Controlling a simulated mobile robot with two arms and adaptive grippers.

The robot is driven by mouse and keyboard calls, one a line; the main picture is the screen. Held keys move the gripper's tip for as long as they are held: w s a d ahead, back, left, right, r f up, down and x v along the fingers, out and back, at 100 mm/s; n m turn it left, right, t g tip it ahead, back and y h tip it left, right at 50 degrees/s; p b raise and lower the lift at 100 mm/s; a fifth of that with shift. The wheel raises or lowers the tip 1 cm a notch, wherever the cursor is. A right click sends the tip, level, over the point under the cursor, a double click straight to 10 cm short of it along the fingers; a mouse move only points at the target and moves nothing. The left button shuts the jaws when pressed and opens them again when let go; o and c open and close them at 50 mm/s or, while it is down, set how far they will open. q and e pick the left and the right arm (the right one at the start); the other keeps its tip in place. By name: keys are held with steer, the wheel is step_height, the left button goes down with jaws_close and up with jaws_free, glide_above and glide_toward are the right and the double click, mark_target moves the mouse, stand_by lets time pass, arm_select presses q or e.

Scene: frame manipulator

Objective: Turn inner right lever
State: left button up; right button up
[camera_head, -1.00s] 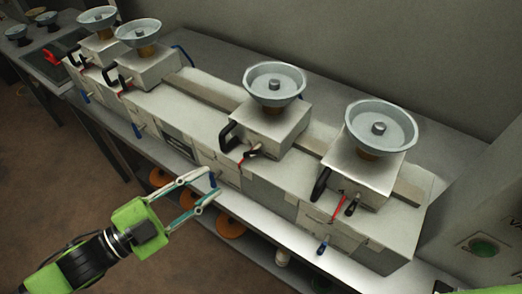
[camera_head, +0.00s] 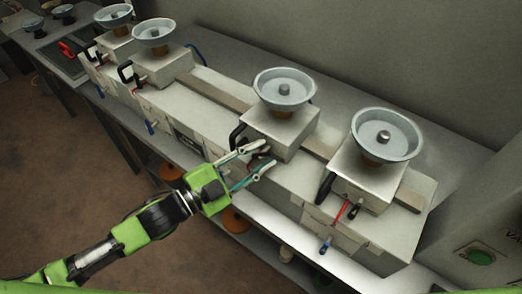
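The inner right unit (camera_head: 283,135) is a white box with a grey bowl (camera_head: 285,88) on top. A black curved handle (camera_head: 237,136) is at its left front edge. The small red and black lever on its front is mostly hidden behind my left gripper (camera_head: 267,153). The gripper's two thin fingers are apart, with their tips at the front of this unit around the lever's place. I cannot tell whether they touch the lever. My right gripper is not in view.
The outer right unit (camera_head: 372,176) has a red lever (camera_head: 343,210) and a blue-handled lever (camera_head: 325,245) below. Two similar units with bowls (camera_head: 153,33) stand at the far left. Orange round things sit under the bench.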

arm_select(q)
steer(key=shift+w+d, duration=0.2)
steer(key=shift+d, duration=0.1)
jaws_close()
steer(key=n+t, duration=0.1)
steer(key=n, duration=0.3)
steer(key=shift+n+h+b, duration=0.4)
steer(key=shift+w+a+n+t, duration=0.1)
steer(key=shift+n+t, duration=0.25)
steer(key=shift+n, duration=0.75)
steer(key=shift+a+n+t, duration=0.1)
steer(key=shift+n+t, duration=0.25)
steer(key=shift+n, duration=1.05)
jaws_free()
